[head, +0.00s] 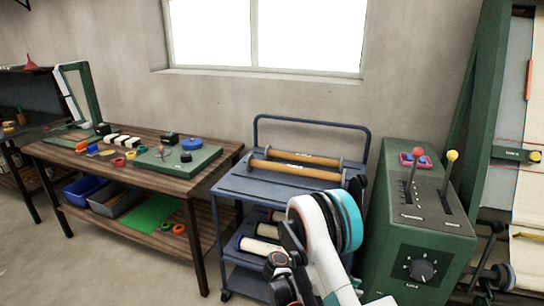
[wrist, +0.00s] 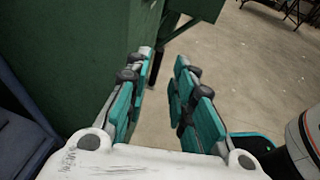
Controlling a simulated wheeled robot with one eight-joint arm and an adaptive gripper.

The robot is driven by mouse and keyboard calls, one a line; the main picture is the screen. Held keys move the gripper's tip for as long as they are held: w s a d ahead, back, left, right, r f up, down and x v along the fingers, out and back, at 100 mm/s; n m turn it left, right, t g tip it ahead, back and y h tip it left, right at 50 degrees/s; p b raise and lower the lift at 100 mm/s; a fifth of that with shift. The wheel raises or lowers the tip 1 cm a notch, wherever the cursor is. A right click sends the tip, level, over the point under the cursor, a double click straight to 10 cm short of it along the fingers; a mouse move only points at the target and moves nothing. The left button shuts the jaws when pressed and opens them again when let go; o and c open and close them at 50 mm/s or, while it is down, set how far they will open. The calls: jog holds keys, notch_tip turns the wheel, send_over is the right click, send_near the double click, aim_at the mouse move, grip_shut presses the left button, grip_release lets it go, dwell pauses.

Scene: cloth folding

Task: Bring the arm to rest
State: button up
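My arm shows in the lower middle of the head view, white with a teal band, in front of the blue cart (head: 260,185). My gripper's fingers are not clear in the head view. In the wrist view my gripper (wrist: 160,95) has its two teal fingers apart, with nothing between them. Past the fingers are the concrete floor (wrist: 215,75) and a green cabinet side (wrist: 85,55). No cloth is recognisable in my gripper.
A green control box (head: 420,225) with levers and a dial stands close on the right of my arm. The cart carries rolls (head: 300,158). A wooden workbench (head: 165,178) with small tools stands left. Open floor (head: 130,270) lies at front left.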

notch_tip(320, 180, up, 21)
jog(key=s+d+m+t+y, duration=0.25)
jog(key=m+t+y, duration=0.2)
jog(key=y, duration=0.25)
jog(key=s+a+r+m+t+y, duration=0.2)
jog(key=s+m, duration=0.4)
jog(key=s, duration=0.4)
jog(key=s+a+r+m+t+y, duration=0.2)
jog(key=s+a+r+m+y, duration=0.2)
jog(key=s, duration=0.6)
notch_tip(320, 180, up, 2)
jog(key=shift+a+r+m+t+y, duration=0.1)
jog(key=shift+a+m+t+y, duration=0.2)
jog(key=shift+m+y, duration=0.55)
jog(key=shift+d, duration=0.15)
